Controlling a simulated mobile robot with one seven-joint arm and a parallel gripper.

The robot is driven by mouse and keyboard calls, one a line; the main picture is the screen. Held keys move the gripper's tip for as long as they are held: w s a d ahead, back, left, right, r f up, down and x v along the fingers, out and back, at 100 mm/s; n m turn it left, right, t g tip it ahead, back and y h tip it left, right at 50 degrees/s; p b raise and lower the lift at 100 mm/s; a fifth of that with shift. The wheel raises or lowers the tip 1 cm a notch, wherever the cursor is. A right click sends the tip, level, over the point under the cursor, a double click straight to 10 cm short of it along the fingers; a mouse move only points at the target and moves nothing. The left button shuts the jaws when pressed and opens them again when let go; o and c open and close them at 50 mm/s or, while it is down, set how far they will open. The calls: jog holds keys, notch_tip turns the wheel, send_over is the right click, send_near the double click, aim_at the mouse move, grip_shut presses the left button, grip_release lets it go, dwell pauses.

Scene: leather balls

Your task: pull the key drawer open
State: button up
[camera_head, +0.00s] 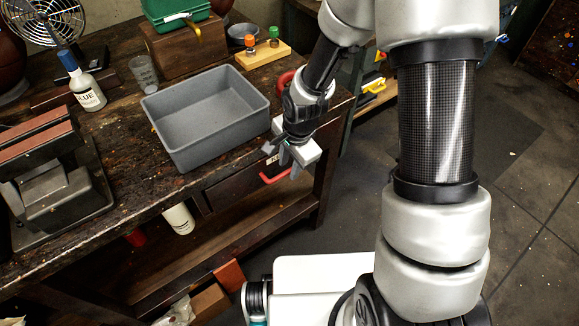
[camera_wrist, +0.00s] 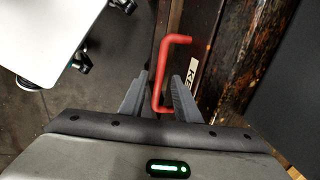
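The key drawer (camera_head: 232,190) is set under the workbench top in the head view and looks shut. Its red handle (camera_head: 274,178) sticks out from the front, just below my gripper (camera_head: 287,160). In the wrist view the red bar handle (camera_wrist: 164,72) runs down between the two grey fingers of my gripper (camera_wrist: 159,92). The fingers are apart, with a visible gap beside the handle. A white label (camera_wrist: 194,76) with partly hidden lettering is on the drawer front (camera_wrist: 207,55). The handle's lower end lies between the fingers.
A grey bin (camera_head: 208,115) stands on the workbench (camera_head: 135,190) above the drawer. Another red handle (camera_head: 286,78) shows behind my wrist. A glue bottle (camera_head: 82,82) and a vise (camera_head: 55,180) are at left. Open floor (camera_head: 345,215) lies in front of the drawer.

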jog(key=shift+f, duration=0.25)
grip_shut()
jog(key=shift+s, duration=0.1)
